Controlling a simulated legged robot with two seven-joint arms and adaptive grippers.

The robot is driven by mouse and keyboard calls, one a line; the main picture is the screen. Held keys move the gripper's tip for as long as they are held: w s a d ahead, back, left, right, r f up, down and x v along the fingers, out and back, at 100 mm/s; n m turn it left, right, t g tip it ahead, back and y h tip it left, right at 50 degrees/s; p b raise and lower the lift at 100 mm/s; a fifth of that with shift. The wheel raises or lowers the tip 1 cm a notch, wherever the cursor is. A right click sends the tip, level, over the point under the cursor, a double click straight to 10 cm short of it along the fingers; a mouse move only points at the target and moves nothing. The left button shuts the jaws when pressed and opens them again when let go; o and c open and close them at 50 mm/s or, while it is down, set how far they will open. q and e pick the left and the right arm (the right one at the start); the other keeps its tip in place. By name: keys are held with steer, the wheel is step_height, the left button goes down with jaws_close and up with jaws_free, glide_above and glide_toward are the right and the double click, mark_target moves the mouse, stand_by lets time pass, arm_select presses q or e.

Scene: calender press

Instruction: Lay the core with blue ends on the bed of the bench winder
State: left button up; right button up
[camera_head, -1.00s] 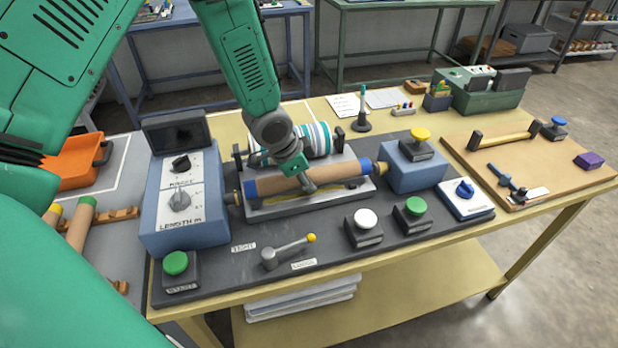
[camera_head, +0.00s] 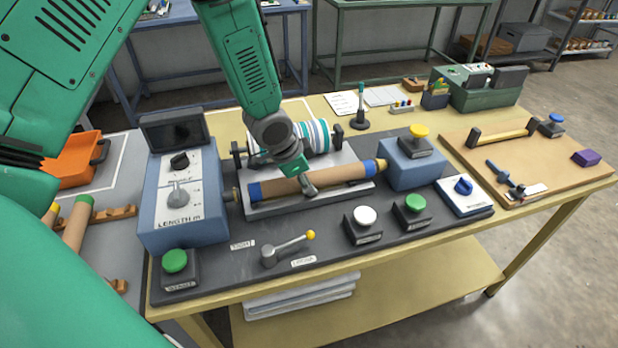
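The brown core with blue ends (camera_head: 345,174) lies lengthwise over the grey bed (camera_head: 262,211) of the bench winder. Its right blue end meets the yellow tip on the right blue housing (camera_head: 416,172). My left gripper (camera_head: 307,184) reaches down from above and appears shut around the core's middle, one finger showing in front. The far finger is hidden. Whether the core rests fully on the bed or just above it, I cannot tell. My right gripper is not in view.
A striped roll (camera_head: 318,136) sits just behind the core. White (camera_head: 364,216) and green (camera_head: 414,203) buttons and a yellow-knobbed lever (camera_head: 285,250) stand in front. Another core with a green end (camera_head: 77,222) lies on a wooden rack at left.

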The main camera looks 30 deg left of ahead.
arm_select(q)
steer(key=shift+d, duration=0.2)
stand_by(0.3)
steer(key=shift+a+r, duration=0.1)
steer(key=shift+r, duration=0.15)
steer(key=p+v, duration=0.1)
steer(key=v, duration=1.1)
steer(key=shift+r+p, duration=0.35)
steer(key=shift+p, duration=0.05)
steer(key=shift+f, duration=0.1)
